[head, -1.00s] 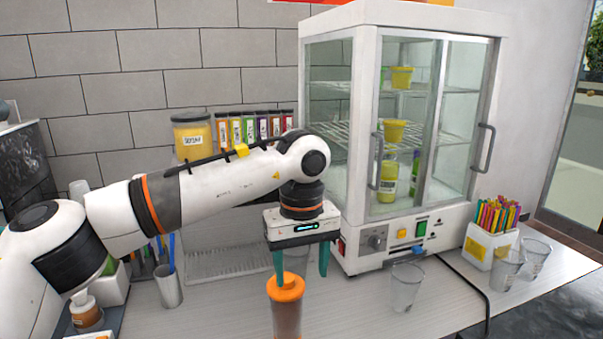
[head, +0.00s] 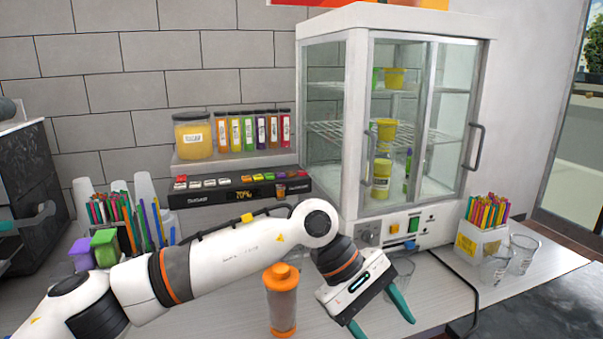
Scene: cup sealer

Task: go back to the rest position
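My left gripper (head: 384,316) is at the lower middle of the head view, tilted, with its two teal fingers apart and nothing visible between them. An orange-capped shaker bottle (head: 282,300) stands upright on the counter to the left of the gripper, apart from the fingers. My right gripper is not in view.
A glass display cabinet (head: 348,130) stands behind the gripper. A clear cup (head: 402,270) stands behind the fingers, partly hidden. Two clear cups and a straw box (head: 478,240) are at right. The machine panel (head: 215,198) and utensil holders are at left.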

